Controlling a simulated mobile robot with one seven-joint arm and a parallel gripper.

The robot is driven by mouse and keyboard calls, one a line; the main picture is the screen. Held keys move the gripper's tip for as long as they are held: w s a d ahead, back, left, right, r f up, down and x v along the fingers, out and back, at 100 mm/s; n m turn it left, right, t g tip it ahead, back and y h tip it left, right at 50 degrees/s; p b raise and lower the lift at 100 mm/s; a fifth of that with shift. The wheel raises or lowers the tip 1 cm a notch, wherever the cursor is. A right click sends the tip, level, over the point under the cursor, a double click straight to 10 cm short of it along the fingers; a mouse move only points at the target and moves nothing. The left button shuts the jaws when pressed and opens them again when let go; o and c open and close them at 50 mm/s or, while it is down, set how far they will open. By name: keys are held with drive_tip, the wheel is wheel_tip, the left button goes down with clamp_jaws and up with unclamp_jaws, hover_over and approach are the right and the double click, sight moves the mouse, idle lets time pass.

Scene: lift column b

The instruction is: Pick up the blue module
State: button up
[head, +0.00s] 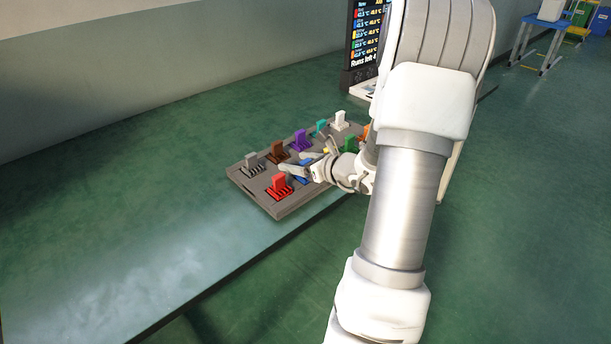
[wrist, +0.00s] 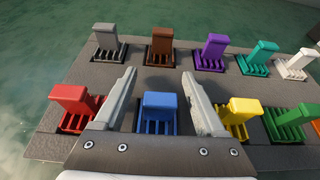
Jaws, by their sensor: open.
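The blue module (wrist: 159,101) stands in its slot in the near row of a grey tray (wrist: 128,83), between the red and yellow modules in the wrist view. In the head view the blue module (head: 305,178) is mostly hidden by my gripper. My gripper (head: 292,161) is over the tray. In the wrist view my gripper (wrist: 159,80) is open, with one finger on each side of the blue module in the picture. I see no contact between the fingers and the module. Nothing is held.
The red module (wrist: 73,98) is left of the blue one, and yellow (wrist: 240,112) and green (wrist: 295,115) are right. Grey (wrist: 107,38), brown (wrist: 160,42), purple (wrist: 214,45), teal (wrist: 261,52) and white (wrist: 298,60) form the far row. A display screen (head: 366,35) stands behind.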

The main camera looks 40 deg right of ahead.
clamp_jaws()
drive_tip(key=shift+r, duration=0.1)
idle(0.3)
